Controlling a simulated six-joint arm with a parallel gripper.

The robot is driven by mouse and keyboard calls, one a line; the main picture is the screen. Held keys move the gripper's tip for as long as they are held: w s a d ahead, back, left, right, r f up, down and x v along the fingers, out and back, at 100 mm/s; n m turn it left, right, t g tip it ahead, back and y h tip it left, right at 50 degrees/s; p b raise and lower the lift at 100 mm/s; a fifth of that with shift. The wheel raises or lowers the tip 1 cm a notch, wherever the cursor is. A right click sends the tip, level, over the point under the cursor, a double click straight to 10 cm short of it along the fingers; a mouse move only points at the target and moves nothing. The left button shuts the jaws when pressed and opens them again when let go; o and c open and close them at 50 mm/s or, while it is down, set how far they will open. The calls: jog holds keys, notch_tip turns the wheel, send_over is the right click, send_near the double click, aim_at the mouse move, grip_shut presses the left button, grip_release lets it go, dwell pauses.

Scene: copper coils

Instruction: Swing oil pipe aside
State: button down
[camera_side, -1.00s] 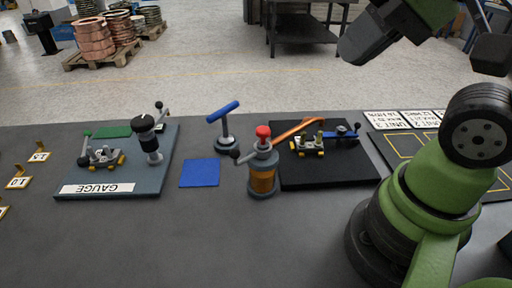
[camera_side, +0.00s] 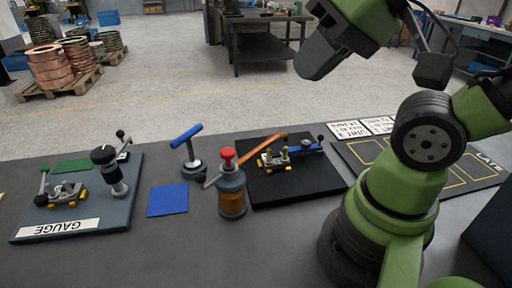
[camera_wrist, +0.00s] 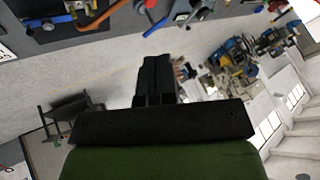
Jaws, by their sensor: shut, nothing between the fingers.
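The orange-copper oil pipe (camera_side: 264,144) slants from the top of the oil pump (camera_side: 231,190) rightward over the clamp fixture (camera_side: 274,160) on the black plate (camera_side: 300,188). The pump has a red knob (camera_side: 228,154), an amber body and a side lever. In the wrist view the pipe (camera_wrist: 98,20) shows near the top edge, beside the red knob (camera_wrist: 150,3). My gripper (camera_wrist: 155,62) is shut and empty, its dark fingers clear of the pipe. In the side view my wrist is raised at the top, and the fingertips cannot be made out.
A blue T-handle tool (camera_side: 188,140) stands left of the pump, behind a blue square pad (camera_side: 167,201). A gauge board (camera_side: 115,215) lies at the left. A yellow-lined tray (camera_side: 465,175) is at the right. The grey bench is clear in front.

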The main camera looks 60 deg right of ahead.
jog(key=c, duration=1.8)
grip_release()
jog(key=shift+c, duration=0.2)
jog(key=o, duration=0.4)
jog(key=shift+c, duration=0.2)
jog(key=o, duration=0.3)
jog(key=shift+w+a+r, duration=0.1)
jog(key=shift+w, duration=0.2)
jog(key=shift+o, duration=0.8)
jog(key=w+g, duration=0.1)
jog(key=w+a+m+g, duration=0.1)
jog(key=w, duration=0.1)
jog(key=w+g, duration=0.1)
jog(key=w, duration=0.1)
jog(key=shift+a+m, duration=0.3)
jog(key=m+g+h, duration=0.3)
jog(key=m+g, duration=0.1)
jog(key=g, duration=0.2)
send_over(198, 174)
jog(key=w+a, duration=0.1)
notch_tip(198, 174, down, 11)
jog(key=f, duration=0.6)
jog(key=s+d+f, duration=0.1)
jog(key=f, duration=0.2)
jog(key=shift+s+d, duration=0.1)
jog(key=shift+r, duration=0.1)
grip_shut()
